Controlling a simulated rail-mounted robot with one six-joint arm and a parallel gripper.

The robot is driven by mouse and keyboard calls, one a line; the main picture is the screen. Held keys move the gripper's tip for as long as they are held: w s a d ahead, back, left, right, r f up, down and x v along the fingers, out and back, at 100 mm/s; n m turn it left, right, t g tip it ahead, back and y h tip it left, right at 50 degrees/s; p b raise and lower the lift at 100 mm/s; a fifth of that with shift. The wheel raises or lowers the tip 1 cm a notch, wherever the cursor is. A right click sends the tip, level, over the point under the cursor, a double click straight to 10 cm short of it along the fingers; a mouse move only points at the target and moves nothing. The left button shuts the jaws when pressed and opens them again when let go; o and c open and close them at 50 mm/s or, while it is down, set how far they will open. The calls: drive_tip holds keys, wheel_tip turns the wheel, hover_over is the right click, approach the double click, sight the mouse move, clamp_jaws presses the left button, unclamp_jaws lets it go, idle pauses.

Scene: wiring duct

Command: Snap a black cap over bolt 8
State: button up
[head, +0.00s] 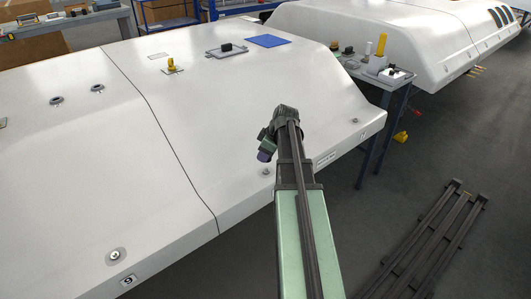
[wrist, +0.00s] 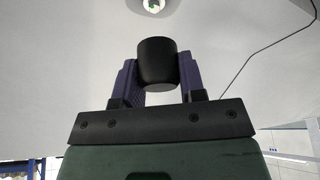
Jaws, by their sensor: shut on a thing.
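My gripper (wrist: 157,78) is shut on a black cap (wrist: 157,62), which sits between its two purple fingers. Ahead of the cap, at the top edge of the wrist view, a bolt (wrist: 152,5) on a round pale base shows on the white surface, apart from the cap. In the head view my gripper (head: 265,153) is beside the sloped face of the white housing (head: 180,120), and the cap cannot be made out. Bolts show along the lower face at left (head: 116,255), middle (head: 266,172) and right (head: 355,121). I cannot read which is number 8.
A grey tray (head: 226,51), a blue mat (head: 267,41) and a yellow item (head: 171,65) lie on top of the housing. A side table (head: 385,82) with small items stands at right. Dark rails (head: 428,238) lie on the floor.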

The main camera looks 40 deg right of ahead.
sight(262, 171)
drive_tip(key=shift+f+b, duration=1.25)
drive_tip(key=shift+f, duration=0.5)
drive_tip(key=shift+f+b, duration=1.4)
drive_tip(key=o, duration=1)
drive_tip(key=shift+r, duration=0.15)
drive_tip(key=p+v, duration=1)
drive_tip(key=shift+s+r, duration=0.2)
drive_tip(key=shift+r, duration=0.1)
